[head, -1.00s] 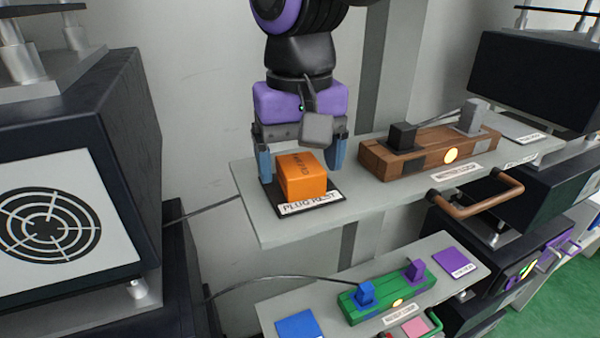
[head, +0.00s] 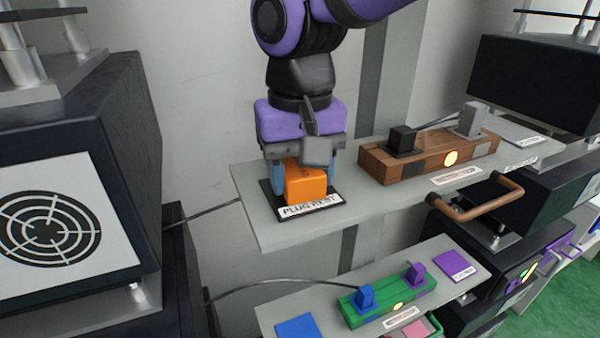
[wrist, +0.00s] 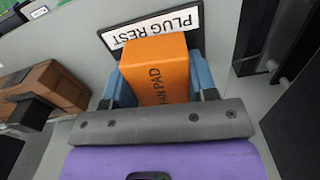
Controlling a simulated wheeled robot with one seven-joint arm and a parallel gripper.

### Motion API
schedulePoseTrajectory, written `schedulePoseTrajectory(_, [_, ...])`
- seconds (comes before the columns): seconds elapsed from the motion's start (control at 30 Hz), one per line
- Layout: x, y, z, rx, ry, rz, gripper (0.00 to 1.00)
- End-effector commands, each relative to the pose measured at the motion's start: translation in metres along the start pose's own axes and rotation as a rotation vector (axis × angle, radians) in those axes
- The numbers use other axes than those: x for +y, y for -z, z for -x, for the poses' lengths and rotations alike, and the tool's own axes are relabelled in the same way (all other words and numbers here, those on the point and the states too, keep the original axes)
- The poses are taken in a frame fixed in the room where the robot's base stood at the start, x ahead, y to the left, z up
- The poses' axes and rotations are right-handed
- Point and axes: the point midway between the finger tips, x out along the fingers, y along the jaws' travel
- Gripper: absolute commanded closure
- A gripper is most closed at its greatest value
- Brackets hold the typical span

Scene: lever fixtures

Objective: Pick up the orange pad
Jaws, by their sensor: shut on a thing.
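The orange pad (head: 306,186) is a block on the black mat labelled PLUG REST (head: 312,210), on the upper grey shelf. My gripper (head: 304,180) points down over the pad. Its blue fingers stand on either side of the pad, and in the wrist view my gripper (wrist: 158,82) is shut on it. The pad appears to be still at the mat; any gap beneath it cannot be seen.
A brown wooden fixture (head: 430,154) with a black block and a grey block stands to the right on the same shelf. A copper-coloured handle (head: 485,200) juts out at right. A green fixture (head: 385,300) is on the lower shelf. A dark cabinet (head: 80,130) stands at left.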

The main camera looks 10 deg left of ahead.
Motion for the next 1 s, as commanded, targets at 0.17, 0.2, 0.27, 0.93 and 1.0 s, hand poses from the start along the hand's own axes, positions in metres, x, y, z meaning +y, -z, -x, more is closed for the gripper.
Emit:
schedulePoseTrajectory(0.17, [0.0,0.001,0.011,0.002,0.001,-0.001,0.7])
schedulePoseTrajectory(0.2, [0.0,0.001,0.015,0.003,0.001,-0.001,0.7])
schedulePoseTrajectory(0.27, [0.0,0.001,0.021,0.003,0.002,-0.001,0.7])
schedulePoseTrajectory(0.93, [0.029,-0.108,0.045,0.003,0.001,0.0,0.7])
schedulePoseTrajectory(1.0, [0.033,-0.121,0.046,0.003,0.0,0.0,0.7])
